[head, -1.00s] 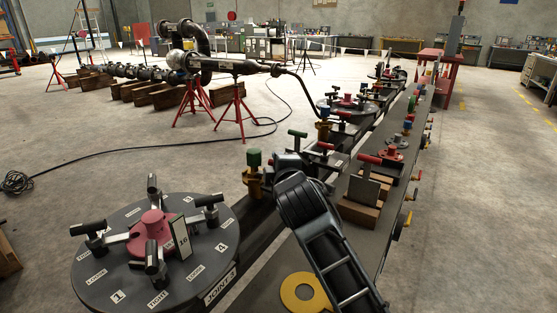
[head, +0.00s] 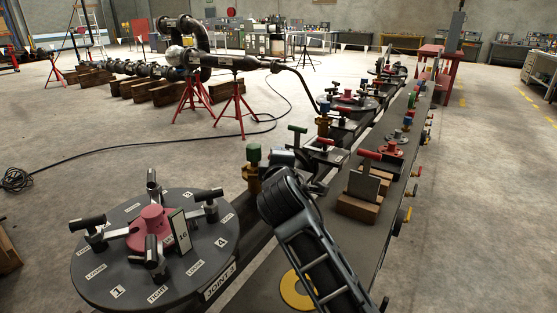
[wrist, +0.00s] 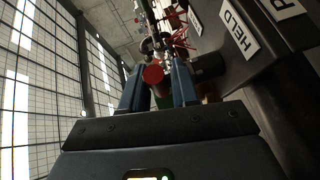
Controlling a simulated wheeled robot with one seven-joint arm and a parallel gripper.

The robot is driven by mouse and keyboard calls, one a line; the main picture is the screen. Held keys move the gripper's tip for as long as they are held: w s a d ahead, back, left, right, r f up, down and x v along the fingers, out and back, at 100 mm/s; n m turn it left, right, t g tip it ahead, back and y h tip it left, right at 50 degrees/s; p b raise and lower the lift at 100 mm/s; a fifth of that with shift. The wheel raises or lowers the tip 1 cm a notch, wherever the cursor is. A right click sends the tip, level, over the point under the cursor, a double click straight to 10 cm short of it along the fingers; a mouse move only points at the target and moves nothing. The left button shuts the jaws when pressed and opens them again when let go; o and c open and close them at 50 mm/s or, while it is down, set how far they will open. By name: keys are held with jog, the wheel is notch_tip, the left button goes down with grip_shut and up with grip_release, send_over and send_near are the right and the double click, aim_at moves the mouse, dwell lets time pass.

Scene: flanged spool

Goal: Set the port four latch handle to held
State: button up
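In the wrist view, my gripper (wrist: 156,88) shows two blue fingers standing apart. A round red handle end (wrist: 152,74) appears in the gap between them, with a visible space on its right side. I cannot tell whether it lies between the fingertips or just beyond them. A white HELD label (wrist: 239,34) is on a dark panel (wrist: 218,58) to the right of the fingers. In the head view my own arm covers the gripper. Several latch handles with red or green bars stand along the bench; which belongs to port four cannot be read there.
A round dark plate marked JOINT 3 (head: 120,280) with black-handled clamps stands at front left. A long dark bench (head: 352,240) runs away to the right, bearing a yellow ring (head: 297,290) and wooden blocks (head: 357,207). Open floor lies on both sides.

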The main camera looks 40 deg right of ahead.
jog(key=v, duration=0.8)
jog(key=shift+w, duration=0.1)
dwell(0.3)
